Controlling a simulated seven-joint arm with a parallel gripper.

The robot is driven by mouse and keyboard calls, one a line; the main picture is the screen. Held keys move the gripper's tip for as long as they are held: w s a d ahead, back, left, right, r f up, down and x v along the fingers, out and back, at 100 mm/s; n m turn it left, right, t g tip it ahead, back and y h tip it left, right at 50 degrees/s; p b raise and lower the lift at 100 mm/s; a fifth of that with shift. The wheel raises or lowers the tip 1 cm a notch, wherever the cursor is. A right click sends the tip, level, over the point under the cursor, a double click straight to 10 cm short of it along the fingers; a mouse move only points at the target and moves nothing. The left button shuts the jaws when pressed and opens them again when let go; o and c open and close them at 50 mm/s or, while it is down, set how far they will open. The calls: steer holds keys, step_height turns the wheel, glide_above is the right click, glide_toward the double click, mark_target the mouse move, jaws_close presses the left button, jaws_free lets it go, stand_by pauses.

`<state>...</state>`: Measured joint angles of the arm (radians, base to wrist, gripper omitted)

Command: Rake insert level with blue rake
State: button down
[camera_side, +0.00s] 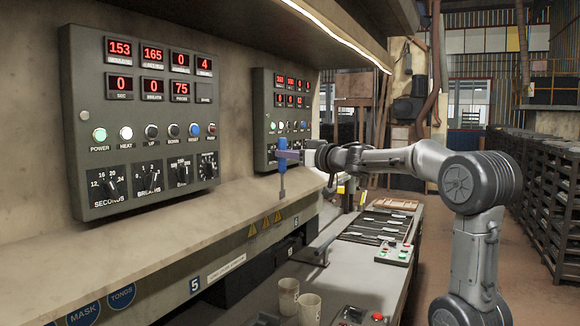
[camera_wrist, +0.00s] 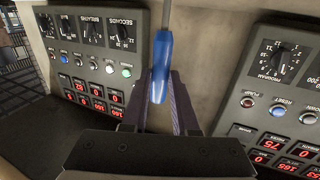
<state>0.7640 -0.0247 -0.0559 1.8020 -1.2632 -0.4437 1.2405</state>
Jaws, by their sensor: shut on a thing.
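The blue rake (camera_side: 282,180) hangs roughly upright in the side view, in front of the wall between the two control panels. My gripper (camera_side: 289,155) is shut on it near its upper part. In the wrist view the rake shows as a blue handle (camera_wrist: 160,68) with a thin grey rod, between the two dark purple fingers of my gripper (camera_wrist: 160,88). The rake's working end is not clear in either view. I cannot make out an insert that is level or uneven.
A large control panel (camera_side: 140,110) is left of the rake and a smaller one (camera_side: 290,115) behind it. A beige ledge (camera_side: 150,225) runs below. The grey bench holds a slatted dark tray (camera_side: 375,228), a button box (camera_side: 395,253) and two mugs (camera_side: 310,309).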

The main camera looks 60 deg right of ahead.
steer(key=s+a+f+n+y, duration=0.2)
steer(key=s+f+y, duration=0.15)
steer(key=f, duration=0.35)
steer(key=s+a+f+n+y, duration=0.2)
steer(key=s+f+y, duration=0.15)
steer(key=f, duration=0.35)
steer(key=w+a+f+n+g+y, duration=0.3)
steer(key=a+f+n+g+y, duration=0.15)
steer(key=a+n+y, duration=0.35)
steer(key=w+a+f+n+g+y, duration=0.25)
steer(key=a+g+y, duration=0.35)
steer(key=a, duration=0.4)
step_height(320, 180, down, 6)
steer(key=t, duration=0.1)
steer(key=shift+s+y, duration=0.15)
steer(key=shift+y, duration=0.15)
steer(key=shift+d+f+n, duration=0.1)
steer(key=shift+n, duration=0.15)
steer(key=shift+d, duration=0.1)
